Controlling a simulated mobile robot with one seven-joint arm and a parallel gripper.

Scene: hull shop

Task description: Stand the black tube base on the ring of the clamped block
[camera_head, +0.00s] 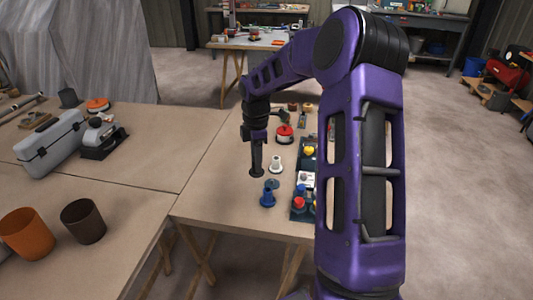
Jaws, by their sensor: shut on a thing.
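My gripper (257,138) hangs pointing down over the near left part of the middle table. It is shut on the black tube base (257,160), which is upright with its wide flange (257,173) at the bottom. I cannot tell whether the flange touches the table or hangs above it. A pale block (306,179) lies to the right on a dark tray, partly behind my arm. I cannot tell whether it is the clamped block, and no ring is clear at this size.
A white tube base (276,164) stands just right of the black one, a blue one (267,198) nearer. A dark tray (298,212) with coloured parts runs along the right. A red-topped item (285,134) stands behind. The left table holds a grey toolbox (52,142) and cups.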

